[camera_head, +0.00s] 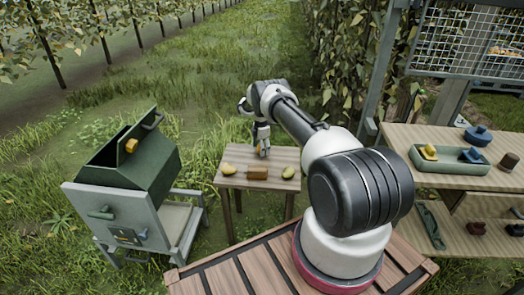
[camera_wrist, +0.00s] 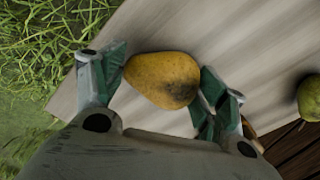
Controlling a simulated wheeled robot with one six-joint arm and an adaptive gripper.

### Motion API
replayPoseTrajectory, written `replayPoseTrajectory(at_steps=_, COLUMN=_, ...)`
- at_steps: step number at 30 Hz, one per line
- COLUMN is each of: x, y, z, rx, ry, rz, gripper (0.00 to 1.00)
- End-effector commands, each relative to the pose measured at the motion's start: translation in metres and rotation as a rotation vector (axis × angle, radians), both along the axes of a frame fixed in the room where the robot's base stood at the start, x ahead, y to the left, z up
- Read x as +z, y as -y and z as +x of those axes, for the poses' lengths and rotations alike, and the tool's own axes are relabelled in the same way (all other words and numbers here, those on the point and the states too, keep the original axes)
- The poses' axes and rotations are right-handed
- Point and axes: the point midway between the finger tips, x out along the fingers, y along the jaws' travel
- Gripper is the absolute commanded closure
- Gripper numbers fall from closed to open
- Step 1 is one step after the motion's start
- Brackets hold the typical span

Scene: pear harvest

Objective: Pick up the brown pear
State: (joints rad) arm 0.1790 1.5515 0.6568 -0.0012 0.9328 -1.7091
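In the wrist view a yellow-brown pear (camera_wrist: 163,79) with a dark brown patch at its lower right lies on the pale wooden tabletop (camera_wrist: 235,40). My gripper (camera_wrist: 163,84) is open, with a green finger on either side of the pear; I cannot tell whether they touch it.
A green pear (camera_head: 288,172) lies on the table's right and shows at the wrist view's right edge (camera_wrist: 311,98). A green bin on a grey stand (camera_head: 122,200) is at left. A wooden shelf bench (camera_head: 400,140) with a green tray (camera_head: 465,165) is at right.

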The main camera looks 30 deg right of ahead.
Motion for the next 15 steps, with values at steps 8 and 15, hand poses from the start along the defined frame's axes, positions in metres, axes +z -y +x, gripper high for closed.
replayPoseTrajectory(at_steps=8, x=0.000, y=0.000, z=0.000, rx=0.000, ry=0.000, rz=0.000, gripper=0.61)
replayPoseTrajectory(at_steps=15, x=0.012, y=0.000, z=0.001, rx=0.000, ry=0.001, rz=0.000, gripper=0.61)
